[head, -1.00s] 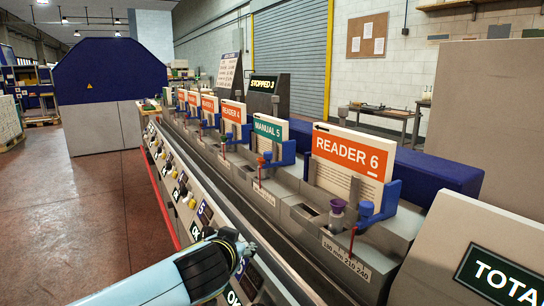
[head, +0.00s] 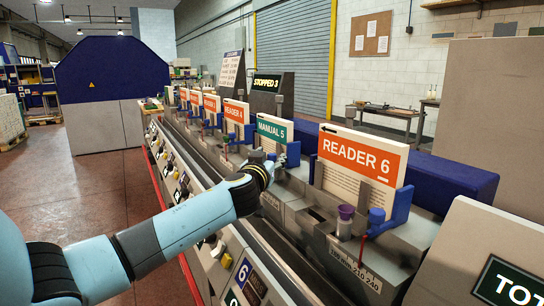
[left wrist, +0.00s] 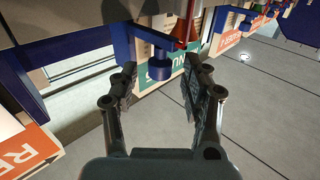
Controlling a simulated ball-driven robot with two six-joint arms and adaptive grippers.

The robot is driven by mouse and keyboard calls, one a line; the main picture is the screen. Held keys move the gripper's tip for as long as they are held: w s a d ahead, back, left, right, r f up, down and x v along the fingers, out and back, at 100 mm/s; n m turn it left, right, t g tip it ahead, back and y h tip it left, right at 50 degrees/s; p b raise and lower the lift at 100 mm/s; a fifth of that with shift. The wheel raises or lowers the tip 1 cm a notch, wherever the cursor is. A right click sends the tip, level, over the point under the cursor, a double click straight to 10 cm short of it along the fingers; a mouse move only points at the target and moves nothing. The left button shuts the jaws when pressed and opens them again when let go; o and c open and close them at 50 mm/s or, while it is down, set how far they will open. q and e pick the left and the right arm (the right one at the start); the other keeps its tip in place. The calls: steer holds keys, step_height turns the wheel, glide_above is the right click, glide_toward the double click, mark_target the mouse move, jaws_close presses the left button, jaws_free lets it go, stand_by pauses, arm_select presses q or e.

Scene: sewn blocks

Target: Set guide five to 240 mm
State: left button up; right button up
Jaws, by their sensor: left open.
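Station five carries a book block with a green MANUAL 5 label (head: 272,130). Its blue guide (head: 293,152) stands at the block's right edge, partly behind my gripper. My left gripper (head: 268,163) is in front of that block in the head view. In the left wrist view, my left gripper (left wrist: 162,85) is open, its two fingers apart and nothing held. Guide five's blue knob (left wrist: 161,62) shows just beyond the gap between the fingertips, with a red pointer (left wrist: 184,28) beside it. Guide five's scale cannot be read. My right gripper is not in view.
Station six stands nearer, with an orange READER 6 block (head: 360,165), a blue guide (head: 385,218), a purple-topped post (head: 345,220) and a scale plate (head: 355,268) marked up to 240. More stations line up farther back. A STOPPED 3 display (head: 267,83) stands behind.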

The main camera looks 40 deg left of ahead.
arm_select(q)
steer(key=shift+x, duration=1.15)
jaws_close()
